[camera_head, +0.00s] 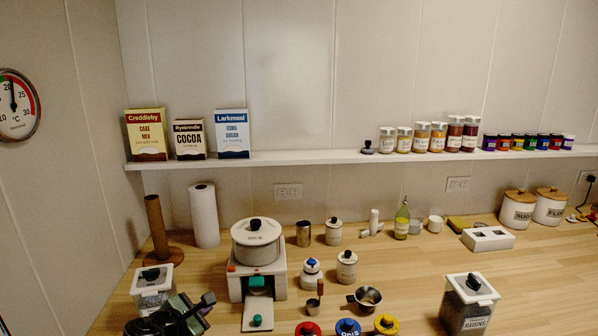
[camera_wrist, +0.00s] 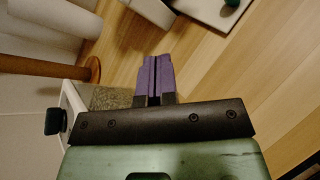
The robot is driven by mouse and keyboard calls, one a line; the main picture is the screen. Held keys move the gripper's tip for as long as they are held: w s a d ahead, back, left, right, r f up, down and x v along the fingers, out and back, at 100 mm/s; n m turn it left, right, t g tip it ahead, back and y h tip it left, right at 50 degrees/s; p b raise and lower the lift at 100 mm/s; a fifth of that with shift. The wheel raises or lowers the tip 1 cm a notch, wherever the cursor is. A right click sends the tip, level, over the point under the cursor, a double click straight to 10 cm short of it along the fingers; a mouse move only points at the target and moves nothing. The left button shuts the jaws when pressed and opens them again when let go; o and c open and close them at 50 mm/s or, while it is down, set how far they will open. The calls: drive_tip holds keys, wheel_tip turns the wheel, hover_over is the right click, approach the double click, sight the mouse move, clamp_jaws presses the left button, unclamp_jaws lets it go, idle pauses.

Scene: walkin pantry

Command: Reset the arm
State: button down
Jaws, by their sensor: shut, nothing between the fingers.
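My gripper (camera_wrist: 156,62) shows in the wrist view with its purple fingers together, shut and empty. In the head view my gripper (camera_head: 209,299) is at the bottom left, above the counter, beside a clear canister with a white lid (camera_head: 153,279). The green and dark body of my arm hides part of that canister. In the wrist view the canister (camera_wrist: 72,98) lies behind and to the left of the fingers; whether they touch it I cannot tell.
A white stand (camera_head: 279,280) carrying a pot (camera_head: 256,243) is right of my gripper. A wooden paper-towel post (camera_head: 157,225) and a white roll (camera_head: 203,216) stand behind. Jars, cups and a raisins canister (camera_head: 468,303) occupy the counter. The shelf (camera_head: 300,157) holds boxes and jars.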

drive_tip(key=w+d+r+m+g+h+p, duration=0.15)
drive_tip(key=d+m+g+p, duration=0.35)
drive_tip(key=d, duration=0.8)
drive_tip(key=w+d+r+m+g+p, duration=0.3)
drive_tip(key=d+m, duration=0.4)
drive_tip(key=d, duration=0.6)
drive_tip(key=s+d+r+m+g+y+p, duration=0.2)
drive_tip(key=s+d+m+p, duration=0.2)
drive_tip(key=d+m, duration=0.3)
drive_tip(key=s+d+r+m+g+y+p, duration=0.2)
drive_tip(key=s+d+m+p, duration=0.3)
drive_tip(key=d, duration=0.6)
drive_tip(key=shift+s+r+m+y, duration=0.5)
drive_tip(key=shift+s+m, duration=0.3)
drive_tip(key=shift+m, duration=0.3)
